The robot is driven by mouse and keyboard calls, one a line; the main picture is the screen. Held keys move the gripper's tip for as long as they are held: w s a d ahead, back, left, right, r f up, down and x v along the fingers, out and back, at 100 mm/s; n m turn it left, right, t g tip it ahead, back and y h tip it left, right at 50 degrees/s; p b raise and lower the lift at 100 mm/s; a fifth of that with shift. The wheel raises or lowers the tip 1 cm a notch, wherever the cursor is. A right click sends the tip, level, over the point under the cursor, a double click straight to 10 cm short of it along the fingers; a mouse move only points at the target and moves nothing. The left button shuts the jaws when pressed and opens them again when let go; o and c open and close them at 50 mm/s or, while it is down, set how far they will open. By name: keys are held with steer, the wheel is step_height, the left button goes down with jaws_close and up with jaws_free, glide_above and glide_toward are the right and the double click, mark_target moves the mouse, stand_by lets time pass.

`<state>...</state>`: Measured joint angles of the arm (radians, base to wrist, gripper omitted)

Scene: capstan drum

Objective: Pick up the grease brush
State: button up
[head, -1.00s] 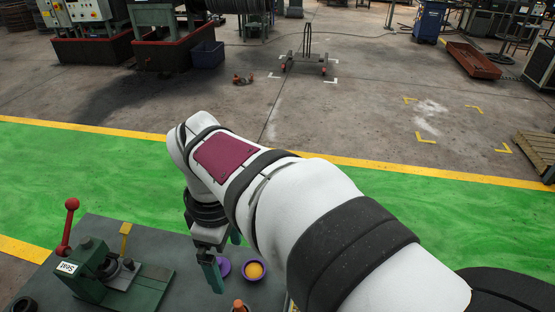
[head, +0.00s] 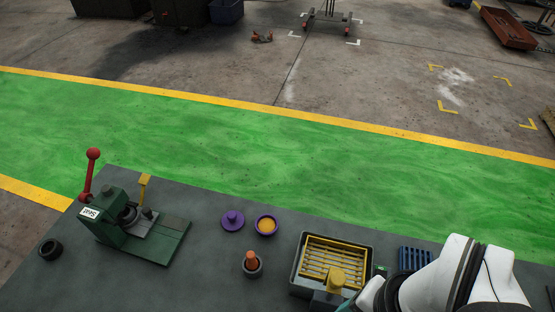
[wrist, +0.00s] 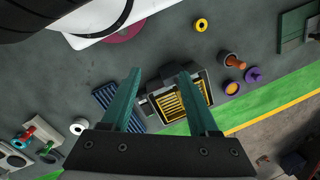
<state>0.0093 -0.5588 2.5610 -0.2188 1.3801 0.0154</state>
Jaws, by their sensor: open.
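The grease brush appears to be the orange-brown handle (head: 251,258) standing up out of a small dark cup (head: 260,271) on the bench. In the wrist view the handle (wrist: 237,63) sticks out of the cup (wrist: 224,56) at the right. Its bristle end is hidden in the cup. My gripper (wrist: 160,74) is open and empty, with its two teal fingers above the tray with the yellow rack, to the left of the brush in the wrist view. In the head view my arm covers the lower right corner, and the gripper is mostly hidden.
A purple pot of orange-yellow grease (head: 267,225) and a purple lid (head: 232,220) lie behind the brush. The yellow-racked tray (head: 297,265) and a blue rack (head: 414,258) are to its right. A green fixture with a red lever (head: 90,172) stands at the left.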

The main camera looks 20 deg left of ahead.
steer(key=w+a+r, duration=0.2)
steer(key=w+a, duration=0.2)
steer(key=w, duration=0.2)
steer(key=h, duration=0.2)
glide_above(250, 255)
step_height(250, 255, down, 3)
step_height(250, 255, down, 15)
steer(key=shift+f, duration=0.1)
jaws_close()
